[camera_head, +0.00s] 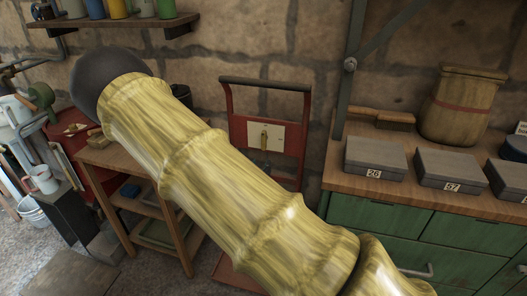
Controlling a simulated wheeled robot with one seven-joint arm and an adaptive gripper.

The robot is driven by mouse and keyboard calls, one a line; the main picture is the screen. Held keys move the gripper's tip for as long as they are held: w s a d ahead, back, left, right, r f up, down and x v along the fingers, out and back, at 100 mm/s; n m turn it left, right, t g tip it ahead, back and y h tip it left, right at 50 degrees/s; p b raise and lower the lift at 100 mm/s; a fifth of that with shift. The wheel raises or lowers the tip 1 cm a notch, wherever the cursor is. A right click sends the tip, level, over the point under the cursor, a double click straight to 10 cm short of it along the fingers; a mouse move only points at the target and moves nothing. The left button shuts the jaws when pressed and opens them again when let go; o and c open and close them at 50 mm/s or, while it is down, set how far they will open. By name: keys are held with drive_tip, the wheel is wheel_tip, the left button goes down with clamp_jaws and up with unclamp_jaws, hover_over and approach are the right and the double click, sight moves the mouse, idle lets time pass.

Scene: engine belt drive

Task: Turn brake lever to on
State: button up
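A pale plate (277,132) is mounted on a red upright frame (236,138) with a dark top handle, against the stone wall near the middle. My large yellow, bamboo-patterned arm crosses from the lower right to the upper left, ending in a dark rounded part. It hides the lower part of the red frame. No gripper fingers show.
At right, a wooden-topped green cabinet (385,217) holds grey numbered boxes (375,157), a wooden barrel-like container (461,104) and a brush (381,117). A wooden shelf stand (176,251) is at left. A wall shelf (118,22) with several cups is above. Little floor shows free.

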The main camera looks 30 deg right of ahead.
drive_tip(key=m+h+b, duration=0.2)
approach(263, 139)
drive_tip(key=shift+t, duration=0.4)
drive_tip(key=x, duration=1)
drive_tip(key=shift+w+d+f, duration=0.1)
drive_tip(key=shift+w+d, duration=0.05)
drive_tip(key=shift+d, duration=0.25)
clamp_jaws()
